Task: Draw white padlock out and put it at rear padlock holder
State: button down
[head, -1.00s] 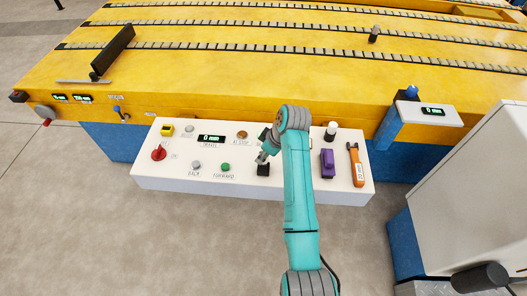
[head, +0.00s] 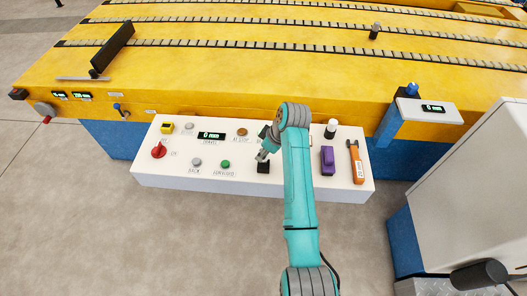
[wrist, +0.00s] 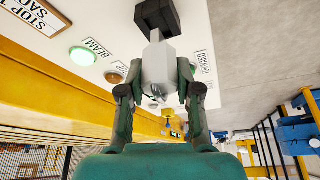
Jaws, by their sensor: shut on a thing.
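The white padlock (wrist: 158,66) is between the two fingers of my gripper (wrist: 160,98) in the wrist view. My gripper is shut on it. A black block-shaped holder (wrist: 157,17) is directly beyond the padlock; I cannot tell whether the padlock's shackle is still in it. In the head view my gripper (head: 262,156) is low over the white control panel (head: 230,182), just above a black holder (head: 263,168). The padlock is too small to make out there. A second dark holder (head: 263,131) is farther back, partly hidden by my arm.
The panel carries a red knob (head: 158,151), a green button (head: 225,164), a purple block (head: 328,160), an orange tool (head: 356,162) and a black-and-white knob (head: 331,129). The yellow machine bed (head: 210,75) is behind. A grey cabinet (head: 470,190) is at right.

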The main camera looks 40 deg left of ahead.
jog(key=shift+f, duration=1.85)
jog(key=c, duration=0.7)
grip_release()
jog(key=shift+r, duration=0.1)
jog(key=v, duration=1.1)
jog(key=shift+d+r, duration=0.2)
jog(key=shift+r, duration=0.15)
